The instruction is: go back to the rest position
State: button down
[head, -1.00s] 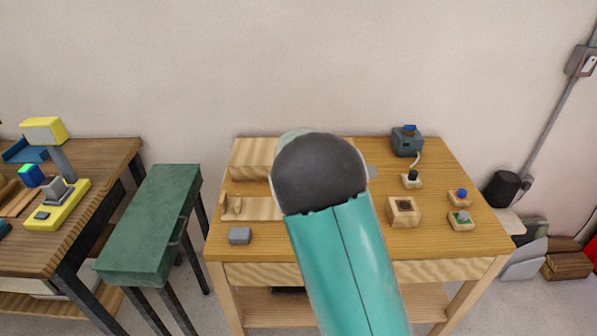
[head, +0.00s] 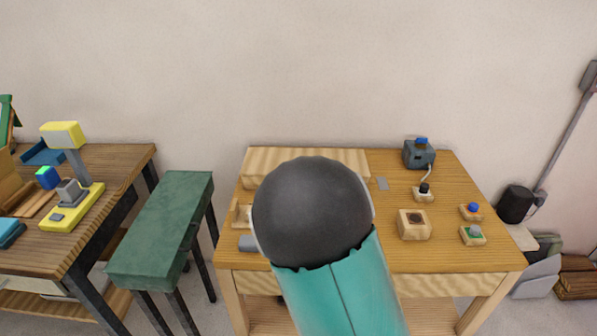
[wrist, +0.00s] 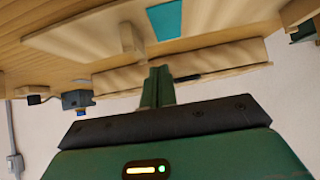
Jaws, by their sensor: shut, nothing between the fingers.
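My gripper (wrist: 157,88) shows in the wrist view as two green fingers pressed together, with nothing between them. It points toward a long pale wooden block (wrist: 225,60) at the back of the workbench; I cannot tell whether it touches it. In the head view my gripper is hidden behind my own teal and dark arm. The same wooden block (head: 310,158) shows beyond the arm. The wooden workbench (head: 455,250) stands in front of me. No glass rod is clear in either view.
A grey-blue device (head: 418,155) stands at the bench's back right. A wooden block with a dark hole (head: 413,225) and two small button blocks (head: 470,211) (head: 473,235) lie nearer. A green stool (head: 160,230) and another table (head: 45,240) stand left. Plain wall lies behind.

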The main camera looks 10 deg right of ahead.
jog(key=shift+d, duration=0.15)
jog(key=s+r+g, duration=0.1)
jog(key=s+r, duration=0.5)
jog(key=s, duration=0.6)
jog(key=s+r+n+g+y, duration=0.1)
jog(key=s+r, duration=0.4)
jog(key=s, duration=0.7)
jog(key=s+r+n+g, duration=0.1)
jog(key=s+r, duration=0.5)
jog(key=s, duration=0.6)
jog(key=shift+d+r+g+y, duration=0.3)
jog(key=shift+r+g+y, duration=0.1)
jog(key=shift+g, duration=0.1)
jog(key=shift+s, duration=0.1)
